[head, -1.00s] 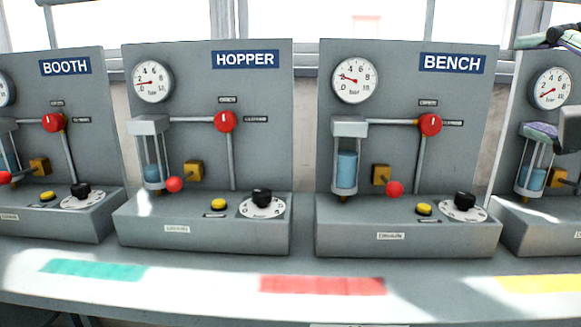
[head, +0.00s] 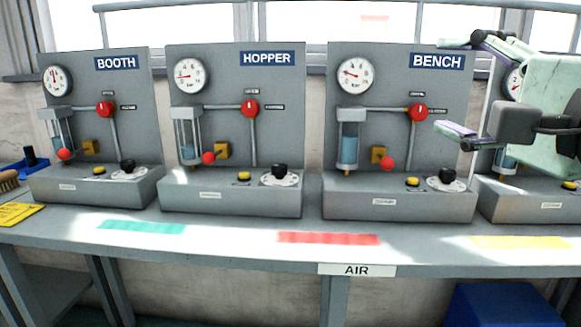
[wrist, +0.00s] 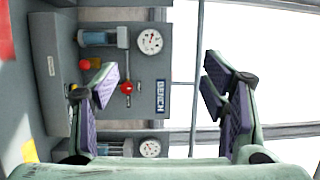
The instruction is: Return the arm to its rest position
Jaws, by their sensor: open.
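My gripper (head: 446,88) is at the right of the head view, raised in front of the right-hand panels. Its two fingers are spread wide with nothing between them. In the wrist view my gripper (wrist: 165,100) also shows open and empty, with purple finger pads. Beyond it, turned sideways, is the BENCH panel (wrist: 150,70), apart from the fingers. The BENCH panel (head: 390,70) stands on the bench in the head view, with a gauge, a red knob and a blue-filled bowl. The arm hides much of the panel at the far right.
The BOOTH panel (head: 128,85) and HOPPER panel (head: 215,65) stand to the left. The grey bench (head: 230,252) carries green, red and yellow strips and an AIR label (head: 357,270). A brush and a yellow card (head: 18,214) lie at left. A blue box (head: 495,305) is below right.

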